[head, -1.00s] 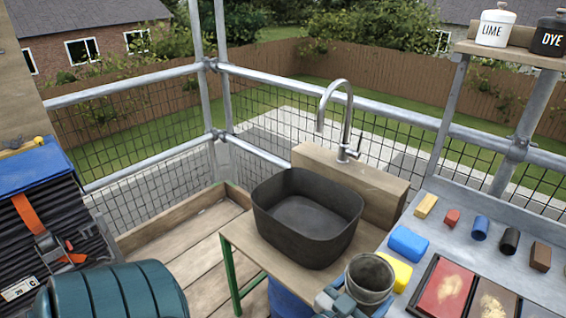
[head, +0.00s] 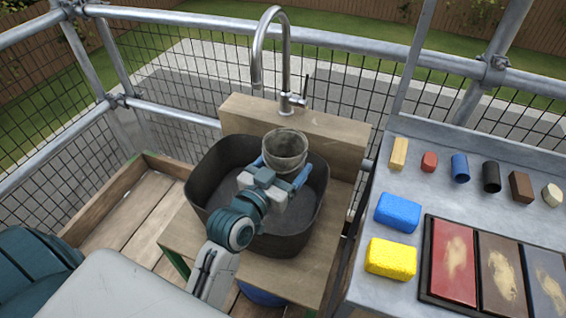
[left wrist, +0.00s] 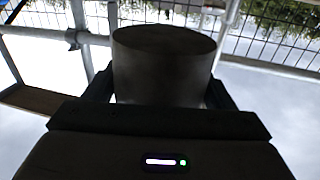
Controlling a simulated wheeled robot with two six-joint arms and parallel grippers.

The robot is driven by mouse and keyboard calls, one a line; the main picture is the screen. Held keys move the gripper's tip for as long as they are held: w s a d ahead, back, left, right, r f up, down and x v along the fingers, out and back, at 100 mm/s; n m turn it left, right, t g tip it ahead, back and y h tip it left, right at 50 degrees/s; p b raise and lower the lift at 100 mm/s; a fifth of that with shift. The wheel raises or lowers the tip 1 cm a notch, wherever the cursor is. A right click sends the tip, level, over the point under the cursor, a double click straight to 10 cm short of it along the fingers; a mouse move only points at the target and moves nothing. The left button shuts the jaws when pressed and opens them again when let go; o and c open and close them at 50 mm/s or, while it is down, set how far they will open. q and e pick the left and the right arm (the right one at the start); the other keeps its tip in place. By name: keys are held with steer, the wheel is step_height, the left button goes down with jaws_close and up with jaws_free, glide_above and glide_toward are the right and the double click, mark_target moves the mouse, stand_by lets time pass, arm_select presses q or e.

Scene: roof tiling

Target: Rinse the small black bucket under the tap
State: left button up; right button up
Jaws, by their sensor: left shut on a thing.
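The small bucket (head: 285,150), dark grey with a pale worn rim, is upright over the large black basin (head: 205,165). My left gripper (head: 281,174) is shut on it, with a finger on each side. In the left wrist view the bucket (left wrist: 163,65) sits between the two dark fingers, its inside hidden. The steel tap (head: 285,55) rises behind the basin, its spout end up and to the left of the bucket in the head view. No water shows at the spout. My right gripper is not in view.
The tap stands on a wooden block (head: 340,142) behind the basin. To the right, a grey bench (head: 400,235) holds a blue sponge (head: 398,212), a yellow sponge (head: 391,258), several small blocks and colour trays (head: 450,262). Metal railing (head: 370,52) runs behind.

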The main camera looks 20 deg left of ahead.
mark_target(271, 150)
arm_select(q)
steer(key=shift+w+a, duration=0.3)
steer(key=shift+w, duration=0.15)
steer(key=shift+w+a, duration=0.1)
steer(key=shift+a, duration=0.05)
steer(key=shift+w+a+r, duration=0.1)
steer(key=shift+a+r, duration=0.05)
steer(key=shift+a, duration=0.25)
steer(key=w+a, duration=0.1)
steer(key=a, duration=0.1)
steer(key=w+a+f, duration=0.1)
steer(key=shift+w+a+p, duration=0.2)
steer(key=shift+a+p, duration=0.15)
steer(key=w+a+f, duration=0.1)
steer(key=w+a, duration=0.3)
steer(key=a, duration=0.2)
steer(key=shift+a+f, duration=0.3)
steer(key=shift+f, duration=0.05)
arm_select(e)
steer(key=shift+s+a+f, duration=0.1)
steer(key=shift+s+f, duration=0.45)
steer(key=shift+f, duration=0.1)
